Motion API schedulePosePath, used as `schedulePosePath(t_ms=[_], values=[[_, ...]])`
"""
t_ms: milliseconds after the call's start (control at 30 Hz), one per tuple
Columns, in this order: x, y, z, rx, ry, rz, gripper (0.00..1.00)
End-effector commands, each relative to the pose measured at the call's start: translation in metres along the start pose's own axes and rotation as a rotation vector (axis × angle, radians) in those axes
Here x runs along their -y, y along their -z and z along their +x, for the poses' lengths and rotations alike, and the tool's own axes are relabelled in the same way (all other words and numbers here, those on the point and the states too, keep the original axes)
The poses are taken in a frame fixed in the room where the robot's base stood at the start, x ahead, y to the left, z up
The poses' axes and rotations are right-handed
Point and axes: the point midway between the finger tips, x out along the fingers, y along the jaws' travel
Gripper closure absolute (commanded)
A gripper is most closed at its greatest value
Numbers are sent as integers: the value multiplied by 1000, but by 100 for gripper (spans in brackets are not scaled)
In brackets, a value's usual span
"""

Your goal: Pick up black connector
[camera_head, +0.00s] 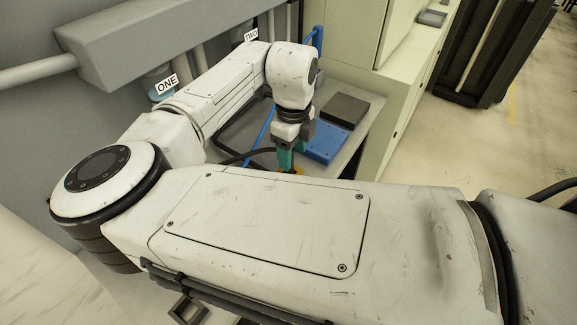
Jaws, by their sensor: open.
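My gripper (287,162) points down over the grey work table (350,145), with teal and a bit of yellow-orange showing at its tip. It is open. My own white arm link in front covers the area just below the fingertips. A black cable (240,157) runs from the left towards the fingertips. I cannot make out a black connector for sure; the spot at the cable's right end is hidden behind my gripper and arm.
A blue block (325,143) lies right of my gripper, with a dark grey box (345,110) behind it. A blue tube (261,135) stands to the left. Pale cabinets (385,85) border the table on the right. Signs "ONE" (167,85) and "TWO" (251,35) mark the wall side.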

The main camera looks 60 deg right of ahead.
Motion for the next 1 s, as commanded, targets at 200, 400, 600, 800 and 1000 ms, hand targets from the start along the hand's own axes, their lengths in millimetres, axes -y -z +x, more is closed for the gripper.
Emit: schedulePosePath(t_ms=[200, 400, 600, 800, 1000], values=[[-1, -7, 30, -1, -2, 0, 43], [-1, -6, 42, 0, 0, 1, 43], [-1, -7, 42, 1, 0, 1, 45], [-1, -7, 41, 1, 0, 1, 65], [-1, -7, 41, 1, 0, 1, 84]])
